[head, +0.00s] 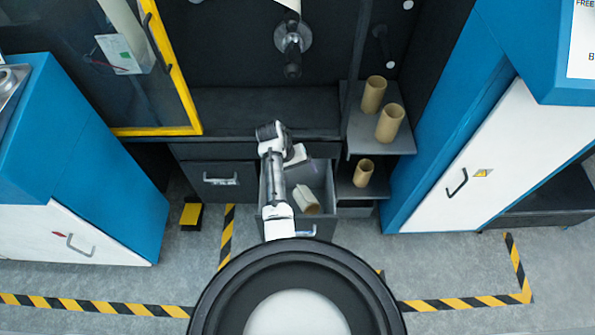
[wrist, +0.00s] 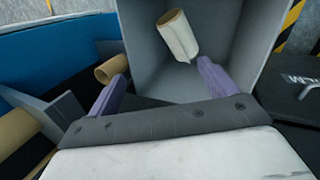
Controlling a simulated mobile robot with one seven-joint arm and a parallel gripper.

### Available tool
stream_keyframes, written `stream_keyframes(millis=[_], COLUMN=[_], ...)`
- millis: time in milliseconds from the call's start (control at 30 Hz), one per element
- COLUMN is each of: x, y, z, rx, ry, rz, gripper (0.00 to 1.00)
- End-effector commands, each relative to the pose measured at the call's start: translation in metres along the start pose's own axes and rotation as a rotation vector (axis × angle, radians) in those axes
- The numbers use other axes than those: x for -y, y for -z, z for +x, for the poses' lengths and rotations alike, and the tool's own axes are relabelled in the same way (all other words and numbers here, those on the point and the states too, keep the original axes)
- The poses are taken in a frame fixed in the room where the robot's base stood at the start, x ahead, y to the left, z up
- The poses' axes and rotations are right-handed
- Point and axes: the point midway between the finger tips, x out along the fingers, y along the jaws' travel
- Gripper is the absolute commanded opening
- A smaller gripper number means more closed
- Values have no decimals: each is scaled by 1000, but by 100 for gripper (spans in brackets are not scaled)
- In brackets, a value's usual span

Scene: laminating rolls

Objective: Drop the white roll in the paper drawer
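The paper drawer (head: 328,190) is pulled open below the dark counter, and its grey walls fill the upper middle of the wrist view (wrist: 245,50). The white roll (head: 308,203), with a tan core, is inside the drawer, tilted. It also shows within the drawer walls in the wrist view (wrist: 180,38); I cannot tell exactly how it touches the bottom. My gripper (head: 297,156) is over the back part of the drawer. In the wrist view its two purple fingers (wrist: 163,88) are wide apart with nothing between them, and the roll is beyond them, apart.
Bare tan tubes stand on the shelves right of the drawer (head: 390,124), (head: 363,172). A shut drawer (head: 215,178) is to the left. A yellow-framed door (head: 188,100) stands at upper left. Blue-and-white cabinets flank both sides. Striped floor has free room at front left and right.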

Motion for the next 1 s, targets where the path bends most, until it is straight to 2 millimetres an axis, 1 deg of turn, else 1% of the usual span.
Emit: stream_keyframes(millis=[233,367,467,567,600,667,733,800,900,1000], x=[0,0,0,0,0,0,-1,0,-1,-1], y=[0,1,1,1,2,2,1,1,-1,0], z=[-1,-12,-29,-53,-63,-78,-99,-114,-128,-135], rx=[0,-2,-5,-6,-6,-6,-5,-5,1,0], ry=[0,0,0,0,0,-1,0,0,1,0], rz=[0,0,0,1,2,2,0,-1,-1,-1], gripper=[85,85,85,85,85,85,85,85,85,85])
